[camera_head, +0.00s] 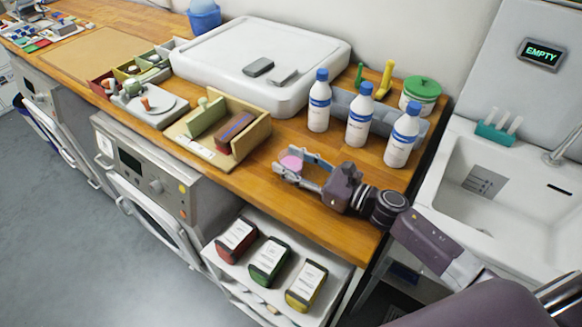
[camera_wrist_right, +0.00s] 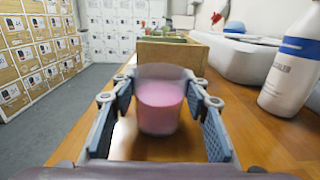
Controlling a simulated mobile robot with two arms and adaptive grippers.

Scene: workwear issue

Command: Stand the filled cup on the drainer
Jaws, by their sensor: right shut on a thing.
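A clear cup with pink liquid (camera_wrist_right: 160,104) stands upright between the blue-padded fingers of my right gripper (camera_wrist_right: 162,92), which is shut on it. In the head view the pink cup (camera_head: 291,162) shows small and partly hidden by my right gripper (camera_head: 303,168), over the front part of the wooden counter. I cannot tell whether its base touches the wood. A white sink unit (camera_head: 516,193) with a dark grid in its basin is at the right. I cannot tell which surface is the drainer. My left gripper is out of view.
Several white bottles with blue caps (camera_head: 319,105) stand behind my right gripper. A wooden box (camera_head: 258,133) stands left of the cup. A large white case (camera_head: 262,50) and a green-lidded pot (camera_head: 420,92) are farther back. Bare counter lies around the cup.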

